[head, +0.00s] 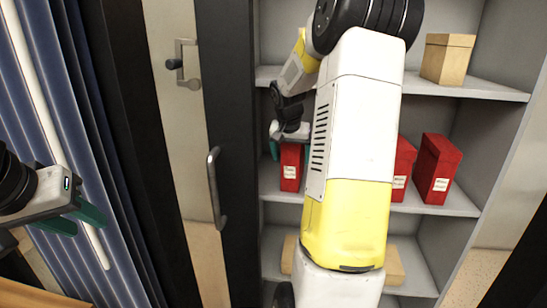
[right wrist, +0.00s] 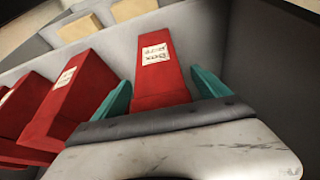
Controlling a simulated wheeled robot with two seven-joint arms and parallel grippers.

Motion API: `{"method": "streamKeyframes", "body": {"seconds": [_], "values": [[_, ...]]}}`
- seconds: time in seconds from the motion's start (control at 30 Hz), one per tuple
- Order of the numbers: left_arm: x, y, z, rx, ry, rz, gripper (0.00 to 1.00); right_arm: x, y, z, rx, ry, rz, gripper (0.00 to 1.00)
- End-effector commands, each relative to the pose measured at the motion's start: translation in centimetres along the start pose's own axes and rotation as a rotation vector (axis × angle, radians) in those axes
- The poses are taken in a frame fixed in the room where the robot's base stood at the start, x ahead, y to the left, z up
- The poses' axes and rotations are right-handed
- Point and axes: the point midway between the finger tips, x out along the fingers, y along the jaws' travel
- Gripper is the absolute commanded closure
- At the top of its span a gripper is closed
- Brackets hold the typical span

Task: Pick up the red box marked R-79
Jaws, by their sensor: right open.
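A red box (head: 290,172) with a white label stands on the middle shelf at the left. In the right wrist view this red box (right wrist: 160,85) lies between the two teal fingers of my right gripper (right wrist: 163,92). The fingers are open, one on each side, with a visible gap at least on the right. In the head view my right gripper (head: 289,147) is at the top of that box, partly hidden by my arm. My left gripper (head: 86,222) is open and empty at the far left.
Two more red boxes (head: 404,160) (head: 437,170) with labels stand to the right on the same shelf (head: 450,208). A tan box (head: 447,58) sits on the upper shelf. Tan boxes (head: 395,266) lie below, partly hidden. A door with a handle (head: 216,188) stands left of the shelves.

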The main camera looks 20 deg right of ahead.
Motion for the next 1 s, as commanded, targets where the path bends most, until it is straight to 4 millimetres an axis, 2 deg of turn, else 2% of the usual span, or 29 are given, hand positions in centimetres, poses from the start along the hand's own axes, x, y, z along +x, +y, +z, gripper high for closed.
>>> {"method": "streamKeyframes", "body": {"seconds": [0.07,0.27,0.7,1.0], "values": [[0.0,0.0,0.0,0.0,0.0,0.0,0.64,0.7,-0.01,0.04,0.0,-0.001,0.0,0.15],[0.0,0.0,0.0,0.0,0.0,0.0,0.64,0.75,-0.04,0.01,-0.001,0.001,-0.001,0.15],[0.0,0.0,0.0,0.0,0.0,0.0,0.64,0.72,-0.05,0.03,-0.001,0.0,-0.001,1.0],[0.0,0.0,0.0,0.0,0.0,0.0,0.64,0.62,-0.07,-0.09,-0.001,0.003,-0.002,1.0]]}}
